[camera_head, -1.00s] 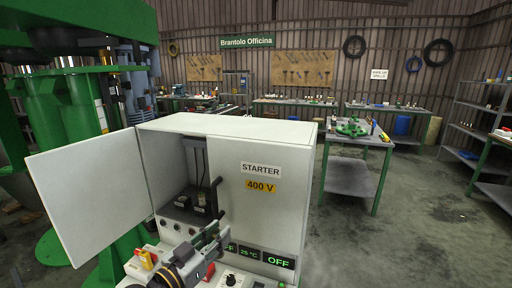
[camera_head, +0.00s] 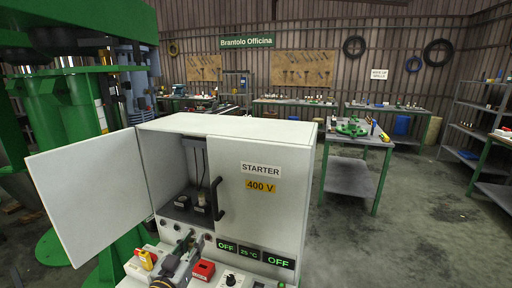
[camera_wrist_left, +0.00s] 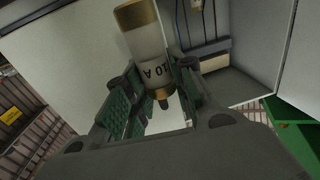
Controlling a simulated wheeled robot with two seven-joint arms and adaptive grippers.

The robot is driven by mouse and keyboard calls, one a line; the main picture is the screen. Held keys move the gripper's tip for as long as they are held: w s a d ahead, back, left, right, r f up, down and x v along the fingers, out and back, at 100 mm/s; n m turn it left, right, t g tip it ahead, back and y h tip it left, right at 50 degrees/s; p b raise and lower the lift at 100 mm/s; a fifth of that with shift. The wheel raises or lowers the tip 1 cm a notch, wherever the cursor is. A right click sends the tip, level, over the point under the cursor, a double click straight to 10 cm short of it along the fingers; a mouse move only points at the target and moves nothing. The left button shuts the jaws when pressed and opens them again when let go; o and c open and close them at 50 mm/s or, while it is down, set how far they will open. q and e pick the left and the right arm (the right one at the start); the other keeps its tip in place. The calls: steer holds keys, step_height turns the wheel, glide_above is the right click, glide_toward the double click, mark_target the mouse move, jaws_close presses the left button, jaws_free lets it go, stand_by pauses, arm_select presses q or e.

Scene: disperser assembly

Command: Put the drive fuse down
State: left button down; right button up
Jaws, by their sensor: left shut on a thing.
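The drive fuse (camera_wrist_left: 147,52), a pale cylinder with brass-coloured ends marked "10 A", is between the green-padded fingers of my left gripper (camera_wrist_left: 152,92) in the left wrist view. The gripper is shut on it. In the head view my left gripper (camera_head: 184,246) is low, over the front control panel of the starter cabinet (camera_head: 255,205). I cannot make out the fuse clearly there. My right gripper is not in view.
The cabinet's left door (camera_head: 88,190) stands open, showing dark fittings (camera_head: 182,201) inside. A black handle (camera_head: 217,200) sticks out beside the opening. A red block (camera_head: 203,270) and a yellow-and-red switch (camera_head: 147,259) sit on the panel. A green-legged table (camera_head: 348,139) stands behind right.

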arm_select(q)
steer(key=s+a+f+n+y, duration=0.1)
steer(key=s+f+y, duration=0.1)
steer(key=f, duration=0.6)
steer(key=s+a+f+n+y, duration=0.1)
steer(key=s+f, duration=0.3)
steer(key=f, duration=0.4)
steer(key=shift+a+f+y, duration=0.2)
steer(key=shift+a+y, duration=0.2)
steer(key=shift+a, duration=0.05)
steer(key=shift+s, duration=0.1)
